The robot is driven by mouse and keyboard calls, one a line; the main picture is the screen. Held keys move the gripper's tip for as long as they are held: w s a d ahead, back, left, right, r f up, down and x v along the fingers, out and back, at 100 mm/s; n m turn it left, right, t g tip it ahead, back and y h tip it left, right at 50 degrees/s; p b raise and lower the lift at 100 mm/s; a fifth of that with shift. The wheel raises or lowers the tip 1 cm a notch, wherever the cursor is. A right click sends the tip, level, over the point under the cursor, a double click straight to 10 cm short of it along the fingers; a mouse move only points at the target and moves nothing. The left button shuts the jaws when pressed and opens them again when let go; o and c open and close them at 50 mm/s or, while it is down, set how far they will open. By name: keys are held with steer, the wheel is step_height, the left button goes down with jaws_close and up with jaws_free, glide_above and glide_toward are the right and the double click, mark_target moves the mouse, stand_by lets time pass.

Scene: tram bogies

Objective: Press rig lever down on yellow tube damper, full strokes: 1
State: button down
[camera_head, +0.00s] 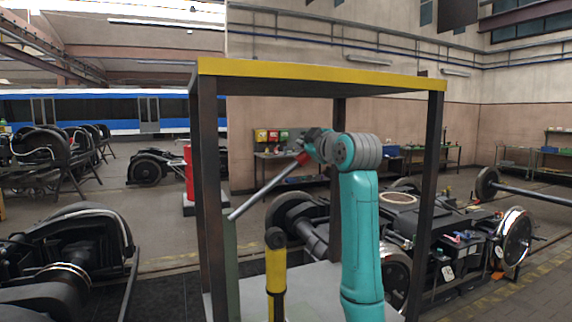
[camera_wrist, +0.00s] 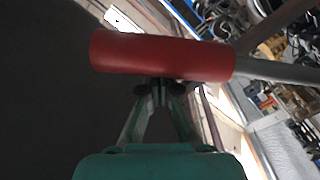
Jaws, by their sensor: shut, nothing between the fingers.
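The yellow tube damper (camera_head: 276,270) stands upright in the rig, with a black eye at its top. The rig lever (camera_head: 262,191) is a grey rod that slopes up to the right, from a low end near the left post to a red grip (camera_head: 303,158). The lever is raised, and its rod passes above the damper's top without visible contact. In the wrist view the red grip (camera_wrist: 160,57) lies across just beyond the fingertips of my gripper (camera_wrist: 162,88). The fingers are together and not around the grip. Whether they touch it is unclear.
A dark rig frame with a yellow top beam (camera_head: 320,75) surrounds the lever and my arm. Its posts (camera_head: 430,200) stand close on both sides. A grey bench top (camera_head: 312,285) lies below. Bogies (camera_head: 60,265) stand left and right outside.

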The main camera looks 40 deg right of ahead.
steer(key=shift+s+d+f, duration=0.15)
steer(key=shift+d+f, duration=0.4)
steer(key=shift+f, duration=0.2)
steer(key=shift+s+d+f, duration=0.15)
steer(key=shift+d+f, duration=0.4)
steer(key=shift+f, duration=0.2)
steer(key=shift+s+d+f, duration=0.15)
steer(key=shift+d+f, duration=0.35)
steer(key=shift+f, duration=0.35)
steer(key=shift+s+d+f, duration=0.1)
steer(key=shift+d+f, duration=0.35)
steer(key=shift+f, duration=0.35)
